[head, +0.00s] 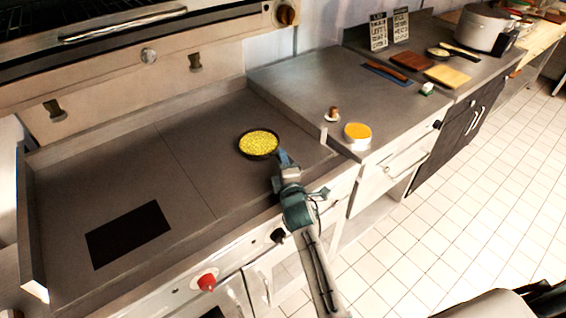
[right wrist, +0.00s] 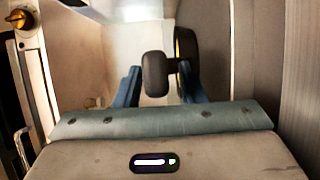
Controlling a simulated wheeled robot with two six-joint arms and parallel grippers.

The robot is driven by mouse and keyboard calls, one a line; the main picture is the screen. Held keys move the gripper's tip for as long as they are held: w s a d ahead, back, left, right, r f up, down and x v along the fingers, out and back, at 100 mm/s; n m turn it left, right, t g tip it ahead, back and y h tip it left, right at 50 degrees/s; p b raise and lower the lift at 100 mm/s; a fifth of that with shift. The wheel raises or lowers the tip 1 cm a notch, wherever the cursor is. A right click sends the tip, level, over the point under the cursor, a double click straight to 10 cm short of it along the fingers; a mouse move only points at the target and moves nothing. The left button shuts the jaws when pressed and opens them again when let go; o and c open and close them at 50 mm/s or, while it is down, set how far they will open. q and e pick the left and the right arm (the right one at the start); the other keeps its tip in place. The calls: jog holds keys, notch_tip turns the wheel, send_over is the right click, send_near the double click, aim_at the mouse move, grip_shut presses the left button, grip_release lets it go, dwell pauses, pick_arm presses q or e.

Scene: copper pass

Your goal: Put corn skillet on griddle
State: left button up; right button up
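The corn skillet (head: 259,144), a dark round pan full of yellow corn, sits on the grey steel griddle top (head: 190,150), near its right end. A dark rectangular patch (head: 128,235) lies on the griddle's left part. My right gripper (head: 283,158) is at the skillet's near right side. In the right wrist view, the skillet's dark handle (right wrist: 155,75) stands between my two blue fingers (right wrist: 160,88). The fingers look apart, with a gap on the right of the handle; contact is unclear. My left gripper is not in view.
A yellow-topped round container (head: 358,136) and a small item (head: 333,114) stand on the counter to the right. Cutting boards (head: 447,76), signs and a large pot (head: 482,28) are farther back. Oven fronts rise behind the griddle. The griddle's middle is clear.

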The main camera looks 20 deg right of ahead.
jog(key=shift+s+r, duration=0.1)
jog(key=shift+r, duration=0.1)
jog(key=s+p, duration=0.1)
jog(key=s, duration=0.2)
jog(key=s+p, duration=0.1)
jog(key=s, duration=0.3)
jog(key=s+a+p, duration=0.1)
jog(key=s+p, duration=0.1)
jog(key=s, duration=0.1)
jog(key=shift+s, duration=0.9)
jog(key=shift+f, duration=0.1)
dwell(1.5)
